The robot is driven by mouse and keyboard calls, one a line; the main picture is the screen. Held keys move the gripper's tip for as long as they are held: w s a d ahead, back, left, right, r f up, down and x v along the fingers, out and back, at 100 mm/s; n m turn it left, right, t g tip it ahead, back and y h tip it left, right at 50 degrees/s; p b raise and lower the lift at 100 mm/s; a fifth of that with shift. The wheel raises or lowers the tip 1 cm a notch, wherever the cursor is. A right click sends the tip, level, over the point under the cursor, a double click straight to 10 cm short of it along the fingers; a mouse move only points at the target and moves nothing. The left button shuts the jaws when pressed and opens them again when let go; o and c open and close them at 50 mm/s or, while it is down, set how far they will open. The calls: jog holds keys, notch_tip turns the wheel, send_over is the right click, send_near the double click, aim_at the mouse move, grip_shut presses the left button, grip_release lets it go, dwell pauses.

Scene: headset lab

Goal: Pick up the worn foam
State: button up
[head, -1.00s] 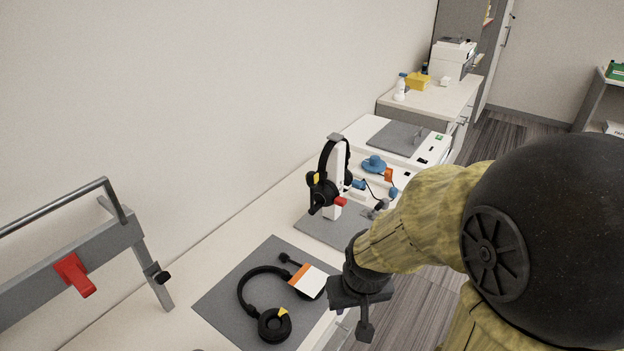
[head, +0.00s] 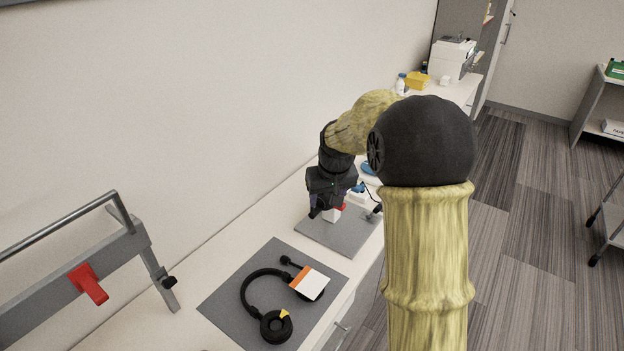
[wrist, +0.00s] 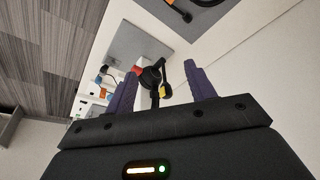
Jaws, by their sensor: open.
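A headset hangs on a stand; it shows in the wrist view as a dark headset (wrist: 151,76) with a yellow patch at its earcup, and the arm hides most of it in the head view. I cannot tell for sure which part is the worn foam; the yellow patch (wrist: 167,88) may be it. My gripper (wrist: 160,70) is open and empty, with its two purple fingers on either side of the headset in the wrist view. In the head view my gripper (head: 318,212) is over the stand's grey mat (head: 335,235).
A second headset (head: 250,292) with a yellow patch and a white-and-orange card (head: 309,283) lie on the nearer grey mat (head: 222,302). The wall runs close behind the bench.

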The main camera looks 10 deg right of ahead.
jog(key=w+d+r+p, duration=0.1)
jog(key=w+r+p, duration=0.2)
jog(key=w, duration=1)
notch_tip(320, 180, up, 2)
jog(key=shift+r+n+t, duration=0.25)
jog(key=shift+n+t, duration=0.05)
jog(key=shift+t, duration=0.1)
jog(key=shift+w, duration=0.1)
jog(key=p+x, duration=0.4)
jog(key=x, duration=0.8)
jog(key=shift+a, duration=0.2)
jog(key=shift+f, duration=0.15)
jog(key=shift+w+p, duration=0.1)
jog(key=shift+p, duration=0.2)
